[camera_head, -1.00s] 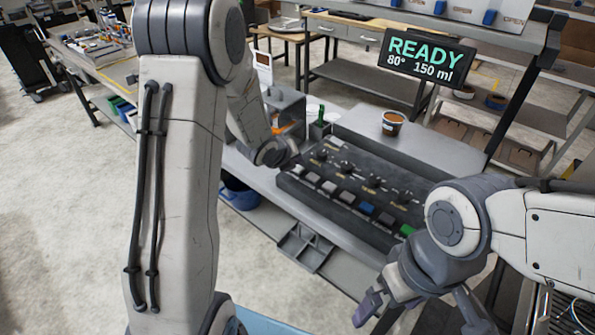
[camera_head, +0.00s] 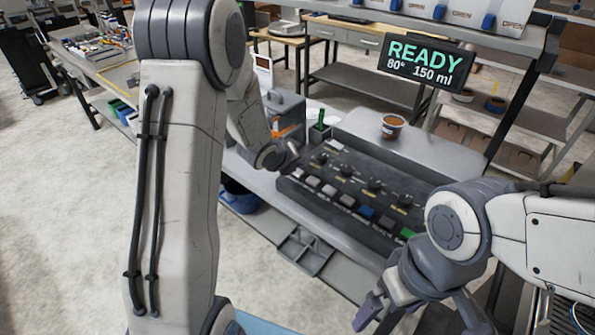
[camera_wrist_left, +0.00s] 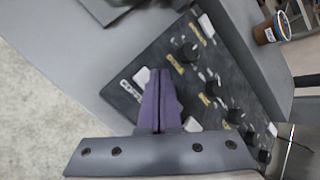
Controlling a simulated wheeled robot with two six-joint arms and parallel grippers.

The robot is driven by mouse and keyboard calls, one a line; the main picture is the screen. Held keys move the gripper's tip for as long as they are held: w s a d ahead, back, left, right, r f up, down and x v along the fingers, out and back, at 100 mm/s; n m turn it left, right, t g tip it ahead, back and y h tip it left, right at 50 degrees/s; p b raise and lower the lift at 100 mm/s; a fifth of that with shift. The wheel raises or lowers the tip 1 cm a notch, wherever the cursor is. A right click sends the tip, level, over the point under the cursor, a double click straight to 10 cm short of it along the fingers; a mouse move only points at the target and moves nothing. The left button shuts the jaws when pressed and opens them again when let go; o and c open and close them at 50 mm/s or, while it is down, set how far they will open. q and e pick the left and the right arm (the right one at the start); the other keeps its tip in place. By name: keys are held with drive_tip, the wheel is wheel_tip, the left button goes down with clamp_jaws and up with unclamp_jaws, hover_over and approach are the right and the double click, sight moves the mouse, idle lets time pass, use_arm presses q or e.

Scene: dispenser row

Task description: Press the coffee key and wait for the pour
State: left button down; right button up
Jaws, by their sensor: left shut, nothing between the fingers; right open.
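A dark key panel (camera_head: 350,190) carries a row of keys and several black knobs. In the left wrist view a white key (camera_wrist_left: 141,76) sits beside a partly covered label that starts "COFF". My left gripper (camera_wrist_left: 160,76) is shut and empty, its purple fingers over the panel just right of that key; I cannot tell whether they touch it. In the head view my left gripper (camera_head: 289,155) is at the panel's left end. A display (camera_head: 431,64) reads READY, 80°, 150 ml. A brown cup (camera_head: 392,126) stands behind the panel. My right gripper (camera_head: 368,309) is open and empty, in front of the panel.
A green key (camera_head: 407,233) and a blue key (camera_head: 366,211) are further right in the row. A grey box-like machine (camera_head: 285,108) stands behind my left gripper. A grey tray (camera_head: 305,251) hangs at the counter's front.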

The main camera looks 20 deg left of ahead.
sight(296, 174)
idle(0.8)
use_arm(q)
drive_tip(key=shift+f+b, duration=0.45)
drive_tip(key=shift+b, duration=0.25)
drive_tip(key=shift+f+b, duration=0.45)
drive_tip(key=shift+b, duration=0.15)
idle(0.5)
idle(0.3)
drive_tip(key=shift+r+p, duration=0.6)
drive_tip(key=shift+r, duration=0.3)
wheel_tip(296, 174, up, 5)
drive_tip(key=p, duration=0.4)
